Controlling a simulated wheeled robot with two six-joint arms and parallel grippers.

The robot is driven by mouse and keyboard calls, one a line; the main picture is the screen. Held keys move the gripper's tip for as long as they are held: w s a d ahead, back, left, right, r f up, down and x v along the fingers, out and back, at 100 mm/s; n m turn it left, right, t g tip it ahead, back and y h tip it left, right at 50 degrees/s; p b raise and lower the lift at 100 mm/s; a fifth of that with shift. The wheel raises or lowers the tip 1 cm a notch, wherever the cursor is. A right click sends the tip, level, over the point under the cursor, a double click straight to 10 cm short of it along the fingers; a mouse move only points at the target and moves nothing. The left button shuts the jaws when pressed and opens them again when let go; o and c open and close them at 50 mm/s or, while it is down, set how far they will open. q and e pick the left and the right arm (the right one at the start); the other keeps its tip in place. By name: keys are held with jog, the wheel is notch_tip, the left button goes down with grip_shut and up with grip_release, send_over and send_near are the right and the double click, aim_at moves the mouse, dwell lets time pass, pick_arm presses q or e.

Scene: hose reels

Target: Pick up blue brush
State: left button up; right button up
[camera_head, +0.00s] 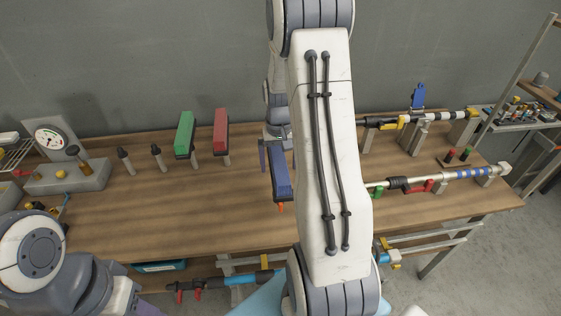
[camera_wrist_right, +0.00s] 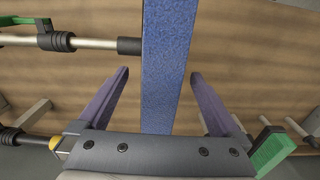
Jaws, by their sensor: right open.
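The blue brush (camera_head: 281,178) stands upright on the wooden table near the middle, with a small orange part at its lower end. My right gripper (camera_head: 277,152) is at the brush, partly hidden by my own arm. In the right wrist view the blue brush (camera_wrist_right: 168,60) runs between the two purple fingers of the right gripper (camera_wrist_right: 160,76). The fingers are open, with a visible gap on each side of the brush. My left arm is at the lower left; only a purple sliver, perhaps a finger of its gripper, shows at the bottom edge.
A green brush (camera_head: 185,133) and a red brush (camera_head: 220,131) stand left of the blue one. A gauge box (camera_head: 65,177) is at the far left. Rods on stands (camera_head: 440,178) lie at the right.

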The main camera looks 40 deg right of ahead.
jog(key=shift+f, duration=0.8)
jog(key=shift+f, duration=0.25)
jog(key=shift+c, duration=0.3)
grip_shut()
